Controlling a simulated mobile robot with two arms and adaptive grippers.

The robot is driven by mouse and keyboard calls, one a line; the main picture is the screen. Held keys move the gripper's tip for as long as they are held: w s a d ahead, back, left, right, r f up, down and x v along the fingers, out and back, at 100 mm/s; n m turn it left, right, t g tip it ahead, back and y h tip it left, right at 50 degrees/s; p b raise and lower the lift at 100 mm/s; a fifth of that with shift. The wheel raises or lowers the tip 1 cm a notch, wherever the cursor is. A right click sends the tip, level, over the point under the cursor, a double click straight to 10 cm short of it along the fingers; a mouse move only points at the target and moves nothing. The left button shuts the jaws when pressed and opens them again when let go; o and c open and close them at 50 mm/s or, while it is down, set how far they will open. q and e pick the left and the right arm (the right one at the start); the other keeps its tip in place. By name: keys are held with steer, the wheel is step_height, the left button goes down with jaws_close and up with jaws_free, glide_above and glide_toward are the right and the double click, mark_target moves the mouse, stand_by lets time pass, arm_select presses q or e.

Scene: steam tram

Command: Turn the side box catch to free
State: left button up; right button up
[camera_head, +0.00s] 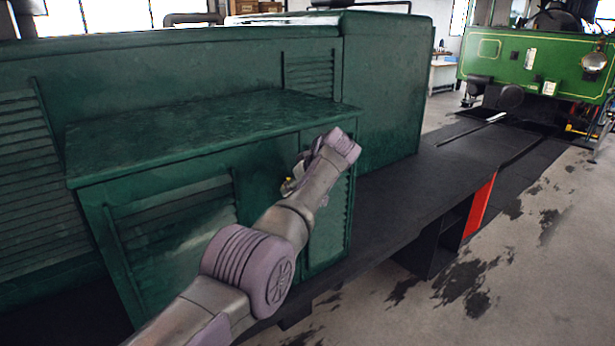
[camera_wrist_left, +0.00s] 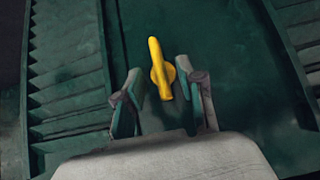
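The side box catch (camera_wrist_left: 161,73) is a yellow lever with a round hub on a dark green panel. In the left wrist view its longer arm points up, tilted slightly left, and a short tail points down. My left gripper (camera_wrist_left: 160,88) is open, with one finger on each side of the catch's lower part. Gaps show on both sides; I cannot tell how far it is from the panel. In the head view my left gripper (camera_head: 297,178) is at the green side box (camera_head: 215,130), with only a speck of yellow visible beside it. My right gripper is out of view.
Louvred panels (camera_wrist_left: 65,70) flank the catch's panel. A dark running board (camera_head: 400,205) extends right of the box, above a stained concrete floor (camera_head: 520,270). A bright green vehicle end (camera_head: 525,62) stands at the back right.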

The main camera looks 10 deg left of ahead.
arm_select(q)
steer(key=v, duration=1)
steer(key=shift+s, duration=0.1)
